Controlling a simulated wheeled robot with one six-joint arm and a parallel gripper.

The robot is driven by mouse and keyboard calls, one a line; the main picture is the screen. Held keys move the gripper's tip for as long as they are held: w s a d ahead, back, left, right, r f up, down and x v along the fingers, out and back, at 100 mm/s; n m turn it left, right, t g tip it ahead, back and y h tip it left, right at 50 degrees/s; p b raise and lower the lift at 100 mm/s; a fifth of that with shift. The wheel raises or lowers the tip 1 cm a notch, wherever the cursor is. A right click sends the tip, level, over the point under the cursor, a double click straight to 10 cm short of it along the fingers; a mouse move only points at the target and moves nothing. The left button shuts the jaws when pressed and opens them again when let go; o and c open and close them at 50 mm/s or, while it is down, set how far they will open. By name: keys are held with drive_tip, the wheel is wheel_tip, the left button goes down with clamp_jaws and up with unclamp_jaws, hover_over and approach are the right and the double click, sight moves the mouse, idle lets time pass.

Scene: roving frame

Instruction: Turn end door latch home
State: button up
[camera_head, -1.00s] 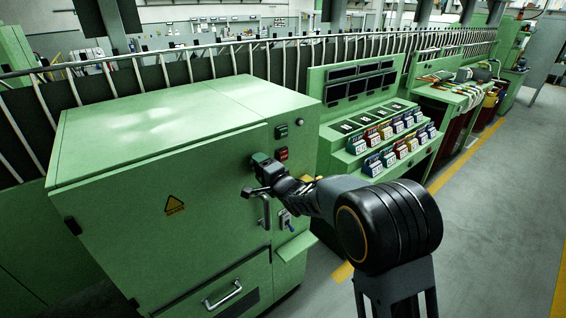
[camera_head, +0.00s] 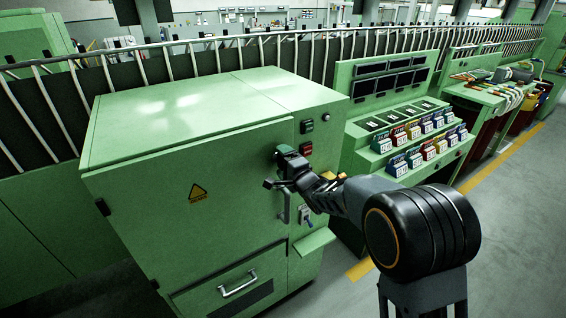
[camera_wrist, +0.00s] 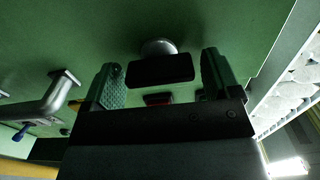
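The end door is the front of a green cabinet (camera_head: 165,200) with a yellow warning triangle. In the wrist view the latch (camera_wrist: 160,69) is a black bar on a round silver base. It sits between the two green-padded fingers of my gripper (camera_wrist: 162,80), with a narrow gap on each side, so the fingers are open around it. In the head view my gripper (camera_head: 279,168) is at the door's right edge, above the grey pull handle (camera_head: 284,208), and hides most of the latch. The door looks closed.
Green and red buttons (camera_head: 307,149) are on the cabinet's right strip. A switch with a blue knob (camera_wrist: 22,132) is below. A console with coloured cards (camera_head: 430,140) stands to the right, then a bench (camera_head: 485,95). Grey floor (camera_head: 510,230) is open at front right.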

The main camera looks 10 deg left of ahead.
drive_tip(key=shift+o, duration=0.6)
drive_tip(key=shift+d, duration=0.1)
drive_tip(key=b+v, duration=0.3)
drive_tip(key=v, duration=1)
drive_tip(key=shift+s+d, duration=0.25)
drive_tip(key=shift+s, duration=0.05)
